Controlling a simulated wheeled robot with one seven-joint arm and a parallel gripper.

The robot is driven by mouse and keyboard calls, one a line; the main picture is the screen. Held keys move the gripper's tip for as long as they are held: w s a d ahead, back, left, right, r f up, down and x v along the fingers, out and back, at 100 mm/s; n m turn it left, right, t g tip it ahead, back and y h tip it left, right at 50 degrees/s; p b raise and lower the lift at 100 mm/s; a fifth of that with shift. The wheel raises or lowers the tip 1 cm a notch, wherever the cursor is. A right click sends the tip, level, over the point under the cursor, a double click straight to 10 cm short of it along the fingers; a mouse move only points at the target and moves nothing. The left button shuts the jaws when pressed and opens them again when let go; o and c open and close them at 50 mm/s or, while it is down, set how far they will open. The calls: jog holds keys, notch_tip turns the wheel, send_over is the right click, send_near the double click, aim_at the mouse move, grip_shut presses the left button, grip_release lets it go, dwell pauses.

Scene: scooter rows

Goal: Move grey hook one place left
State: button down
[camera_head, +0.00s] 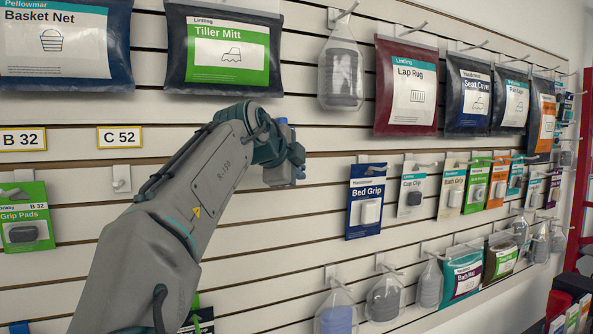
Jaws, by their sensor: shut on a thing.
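My gripper (291,165) is in front of the slatted wall, left of the Bed Grip pack, at about the height of that row. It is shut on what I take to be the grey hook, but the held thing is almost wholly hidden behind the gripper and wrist. I cannot tell whether it touches the wall. An empty pale hook (122,180) with a square back plate is on the wall to the left, under the C 52 label (120,137).
The Bed Grip pack (368,202) hangs close to the right of my gripper, with several packs beyond it. The Tiller Mitt bag (225,55) and a clear bottle-shaped pack (342,75) hang above. The Grip Pads pack (23,235) hangs at the far left. Slats between the empty hook and Bed Grip look bare where visible.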

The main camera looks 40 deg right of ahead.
jog(key=shift+s+a+b, duration=0.15)
jog(key=shift+s+b, duration=0.15)
jog(key=shift+s, duration=0.45)
jog(key=shift+p, duration=0.4)
jog(key=shift+s, duration=0.2)
dwell(0.7)
jog(key=shift+s+a+b, duration=0.15)
jog(key=shift+s+b, duration=0.15)
jog(key=shift+s, duration=0.1)
jog(key=shift+s+a, duration=0.1)
jog(key=shift+s, duration=0.2)
jog(key=shift+s+a+r+b, duration=0.1)
jog(key=shift+s+a+b, duration=0.1)
jog(key=shift+s+b, duration=0.5)
jog(key=shift+s+a+r+b, duration=0.15)
jog(key=shift+s+b, duration=0.2)
jog(key=shift+s, duration=0.6)
jog(key=shift+a, duration=0.15)
jog(key=w+a+p, duration=0.2)
jog(key=w+a, duration=0.2)
jog(key=a, duration=1.2)
jog(key=shift+a+f+p, duration=0.15)
jog(key=shift+f+p, duration=0.15)
jog(key=shift+p, duration=0.05)
dwell(0.9)
